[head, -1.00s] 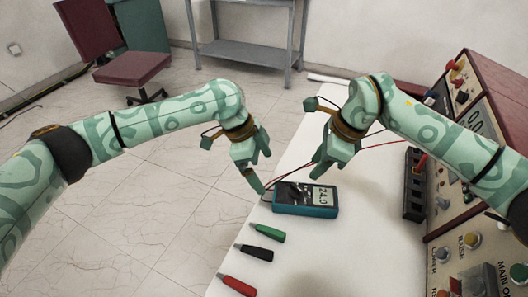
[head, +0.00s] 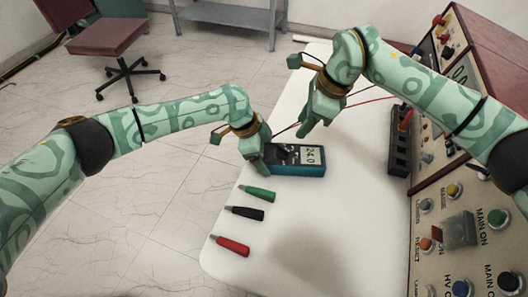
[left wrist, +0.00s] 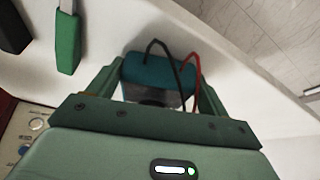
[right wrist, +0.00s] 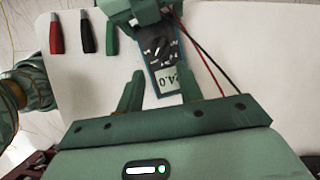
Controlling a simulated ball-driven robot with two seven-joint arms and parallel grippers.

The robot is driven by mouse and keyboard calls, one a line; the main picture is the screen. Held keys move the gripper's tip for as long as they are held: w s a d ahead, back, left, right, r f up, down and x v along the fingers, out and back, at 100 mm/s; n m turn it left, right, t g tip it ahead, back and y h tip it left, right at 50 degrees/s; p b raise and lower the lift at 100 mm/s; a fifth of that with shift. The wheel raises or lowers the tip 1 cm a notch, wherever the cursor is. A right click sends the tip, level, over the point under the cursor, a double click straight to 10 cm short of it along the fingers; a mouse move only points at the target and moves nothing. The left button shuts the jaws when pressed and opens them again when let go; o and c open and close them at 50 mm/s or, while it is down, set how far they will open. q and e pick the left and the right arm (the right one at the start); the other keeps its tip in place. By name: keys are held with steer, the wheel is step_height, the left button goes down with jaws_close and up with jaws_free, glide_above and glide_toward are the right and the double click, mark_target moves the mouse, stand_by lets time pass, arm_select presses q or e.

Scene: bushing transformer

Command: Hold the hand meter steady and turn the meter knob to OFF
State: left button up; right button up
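The hand meter (head: 297,168), teal with a dark face and a display reading 24.0, lies on the white table. Its knob (right wrist: 157,47) shows in the right wrist view; its exact setting is too small to read. My left gripper (head: 262,164) is at the meter's left end. In the left wrist view its spread fingers (left wrist: 160,85) stand either side of the meter's lead end (left wrist: 158,78); I cannot tell whether they touch it. My right gripper (head: 303,132) is open and empty, above and behind the meter; its fingers (right wrist: 160,85) are apart.
Green (head: 258,193), black (head: 245,213) and red (head: 231,245) probes lie near the table's left edge. Red and black leads run from the meter. A control panel (head: 465,215) and black terminal block (head: 398,150) stand at the right. The table's front middle is clear.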

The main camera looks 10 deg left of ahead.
mark_target(281, 156)
arm_select(q)
steer(key=c, duration=0.5)
steer(key=shift+c, duration=0.8)
arm_select(e)
steer(key=shift+c, duration=0.9)
steer(key=shift+s+a+r+n, duration=0.15)
steer(key=shift+a+n, duration=0.1)
steer(key=shift+n, duration=0.15)
steer(key=c, duration=0.6)
steer(key=s+a+n+t+h, duration=0.1)
steer(key=n, duration=0.2)
steer(key=s+a+n+t+h, duration=0.1)
steer(key=a+n, duration=0.1)
steer(key=n, duration=0.2)
steer(key=s+a+n+t, duration=0.1)
steer(key=s+n, duration=0.1)
steer(key=n, duration=0.1)
steer(key=shift+a+r+h, duration=0.2)
steer(key=shift+a+h, duration=0.1)
steer(key=shift+h, duration=0.1)
jaws_close()
steer(key=s+f+n+t+h, duration=0.15)
steer(key=s+n+t, duration=0.3)
steer(key=n, duration=1.15)
steer(key=x, duration=1)
steer(key=shift+s+d+f, duration=0.15)
steer(key=shift+s+f, duration=0.2)
steer(key=shift+s, duration=0.05)
arm_select(q)
steer(key=shift+r, duration=0.1)
